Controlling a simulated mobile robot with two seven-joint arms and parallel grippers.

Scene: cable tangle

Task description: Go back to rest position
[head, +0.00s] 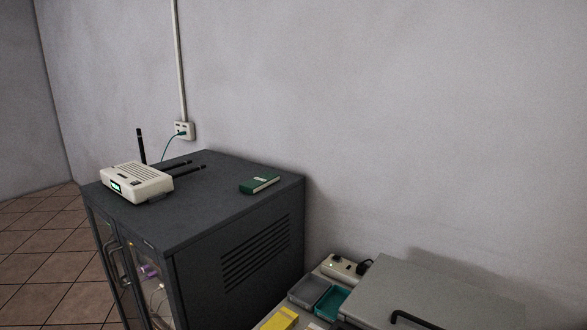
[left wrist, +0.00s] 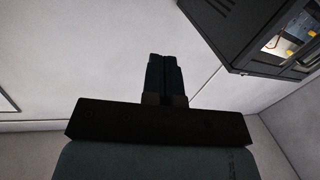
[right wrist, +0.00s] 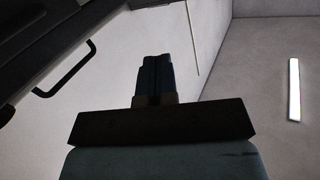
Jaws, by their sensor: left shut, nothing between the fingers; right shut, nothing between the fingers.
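My left gripper (left wrist: 165,75) shows in the left wrist view with its fingers together and nothing between them. My right gripper (right wrist: 156,75) shows in the right wrist view, also with its fingers together and empty. Neither gripper nor arm shows in the head view. In both wrist views the fingers stand against pale walls and touch nothing that I can see.
A teal cable runs from the wall socket (head: 184,131) towards the router. At lower right are a power strip (head: 345,267), trays and a grey case (head: 430,290) with a black handle.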

